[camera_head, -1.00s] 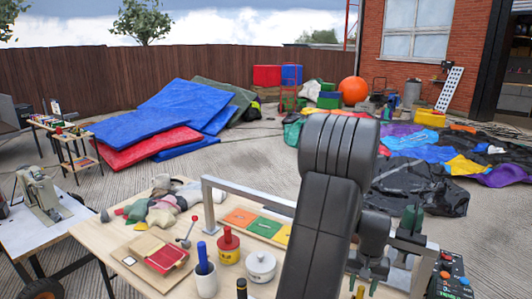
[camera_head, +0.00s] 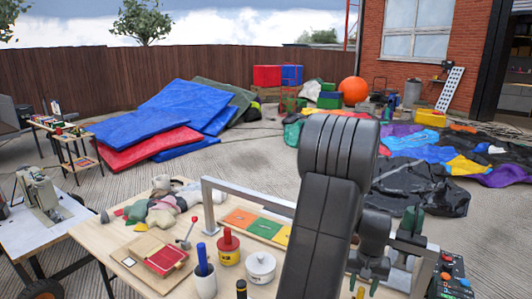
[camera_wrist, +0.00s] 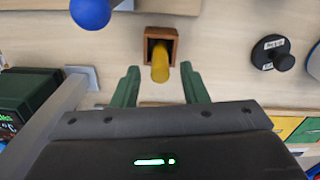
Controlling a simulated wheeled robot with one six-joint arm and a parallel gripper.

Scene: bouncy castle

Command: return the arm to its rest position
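My black arm (camera_head: 322,215) rises from the bottom of the head view and bends over the workbench, with its wrist on the right side. My gripper (camera_wrist: 158,80) shows in the wrist view as two green fingers spread apart. No object is clamped between them. Beyond the gap, a yellow cylindrical piece (camera_wrist: 160,64) stands in a small wooden box (camera_wrist: 150,36). I cannot tell that the fingers touch it. In the head view the arm hides part of the bench.
The wooden bench (camera_head: 90,229) holds a red-topped yellow tin (camera_head: 229,248), a white lidded pot (camera_head: 261,267), a cup with a blue marker (camera_head: 205,283) and a grey metal frame (camera_head: 250,194). A blue ball (camera_wrist: 90,12) is near in the wrist view. Open paving lies behind.

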